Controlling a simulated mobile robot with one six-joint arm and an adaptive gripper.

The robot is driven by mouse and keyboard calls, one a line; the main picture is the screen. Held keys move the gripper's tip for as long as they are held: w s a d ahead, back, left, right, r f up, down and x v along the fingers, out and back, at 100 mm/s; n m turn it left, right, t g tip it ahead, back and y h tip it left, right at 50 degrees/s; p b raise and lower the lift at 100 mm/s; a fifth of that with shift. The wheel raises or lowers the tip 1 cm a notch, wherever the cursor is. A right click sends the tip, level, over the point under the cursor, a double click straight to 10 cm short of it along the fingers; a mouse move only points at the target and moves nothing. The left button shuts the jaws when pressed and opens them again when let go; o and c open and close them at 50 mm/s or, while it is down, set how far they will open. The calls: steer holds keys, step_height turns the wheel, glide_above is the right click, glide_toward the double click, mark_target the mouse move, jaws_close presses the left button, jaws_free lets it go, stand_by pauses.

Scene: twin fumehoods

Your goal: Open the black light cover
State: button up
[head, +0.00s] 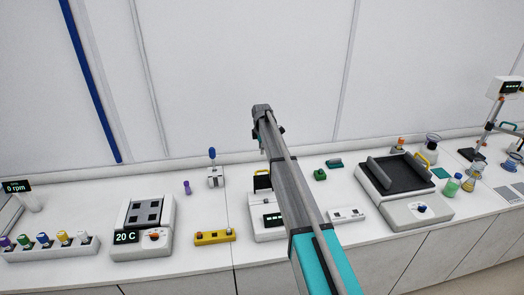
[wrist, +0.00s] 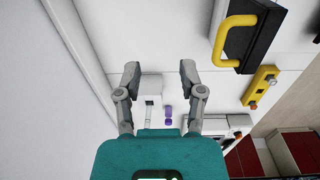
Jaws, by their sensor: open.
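The black cover (wrist: 262,32) with a yellow handle (wrist: 232,38) is at the upper right of the wrist view. In the head view a small part of the black cover (head: 262,183) shows beside my arm, on a white device with a lit display (head: 273,219); my arm hides much of it. My gripper (wrist: 160,70) is open and empty, with its two fingers wide apart. The cover lies to the right of the fingers in the wrist view, apart from them. In the head view my gripper (head: 265,120) is raised in front of the back wall.
A white lever device (head: 215,177) and a purple vial (head: 187,187) stand left of the cover. A yellow bar (head: 214,237) lies nearer the front. A dark-topped device (head: 405,172) and flasks (head: 469,183) stand right. A temperature unit (head: 143,225) stands left.

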steer(key=w+r+p, duration=0.3)
steer(key=w+r, duration=0.1)
steer(key=w, duration=0.1)
steer(key=shift+w+a+p, duration=0.2)
steer(key=shift+a+p, duration=0.15)
stand_by(0.6)
stand_by(0.4)
